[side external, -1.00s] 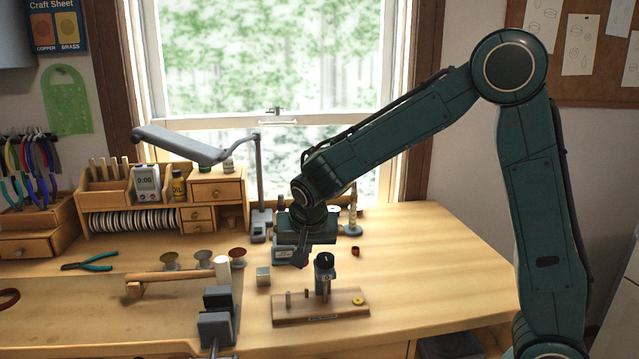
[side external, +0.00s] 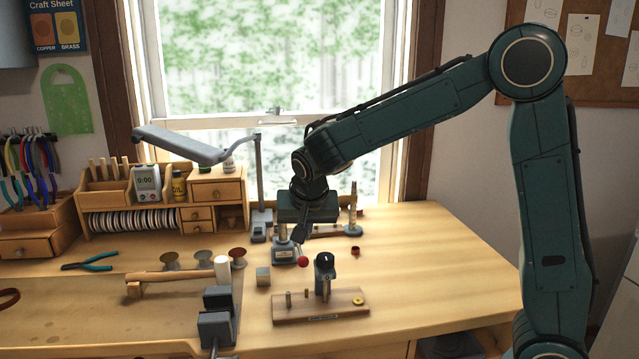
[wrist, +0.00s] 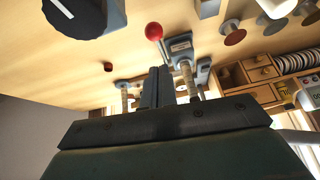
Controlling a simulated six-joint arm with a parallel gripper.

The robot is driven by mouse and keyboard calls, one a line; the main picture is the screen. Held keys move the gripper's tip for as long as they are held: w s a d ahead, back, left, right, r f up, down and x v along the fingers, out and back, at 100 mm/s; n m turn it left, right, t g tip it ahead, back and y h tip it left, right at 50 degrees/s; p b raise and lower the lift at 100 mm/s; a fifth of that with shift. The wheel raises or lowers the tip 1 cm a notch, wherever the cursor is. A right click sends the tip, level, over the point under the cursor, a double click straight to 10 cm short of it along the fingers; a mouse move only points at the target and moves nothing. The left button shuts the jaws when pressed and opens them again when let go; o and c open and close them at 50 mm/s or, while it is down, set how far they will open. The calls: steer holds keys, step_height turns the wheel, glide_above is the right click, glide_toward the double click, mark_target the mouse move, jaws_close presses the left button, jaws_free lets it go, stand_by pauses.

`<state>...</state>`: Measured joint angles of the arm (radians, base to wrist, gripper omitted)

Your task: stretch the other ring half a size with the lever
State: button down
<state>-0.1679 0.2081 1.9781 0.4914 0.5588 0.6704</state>
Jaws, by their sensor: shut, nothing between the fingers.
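The ring stretcher (side external: 284,252) is a small blue-grey device with a labelled base and an upright post, near the middle of the bench. Its lever ends in a red ball knob (side external: 303,262), which sticks out to the right; the knob also shows in the wrist view (wrist: 154,31). My gripper (side external: 302,241) is shut and empty, pointing down above the knob and apart from it. Its closed fingers also show in the wrist view (wrist: 158,72). A small dark red thing (side external: 355,251) lies to the right. I cannot make out a ring on the post.
A wooden board (side external: 285,316) with a dark-topped device (side external: 324,274), pegs and a brass disc stands in front. A metal block (side external: 263,276) is left of it. A second post on a base (side external: 353,229) stands behind right. The bench's right side is clear.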

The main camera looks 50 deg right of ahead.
steer(key=s+a+r, duration=0.4)
steer(key=s+a, duration=0.2)
steer(key=shift+s+r, duration=0.15)
steer(key=shift+r, duration=0.25)
step_height(320, 180, up, 5)
steer(key=g+y, duration=0.2)
steer(key=y, duration=0.1)
glide_above(306, 258)
steer(key=s, duration=0.2)
steer(key=shift+w+d+r+n, duration=0.1)
steer(key=shift+w+d+n, duration=0.1)
steer(key=shift+n, duration=0.2)
steer(key=x, duration=0.8)
steer(key=a+x, duration=0.1)
steer(key=x, duration=0.3)
steer(key=shift+s+d+f, duration=0.1)
steer(key=shift+s+f, duration=0.1)
steer(key=shift+s, duration=0.2)
steer(key=shift+a+f, duration=0.25)
steer(key=shift+f, duration=0.55)
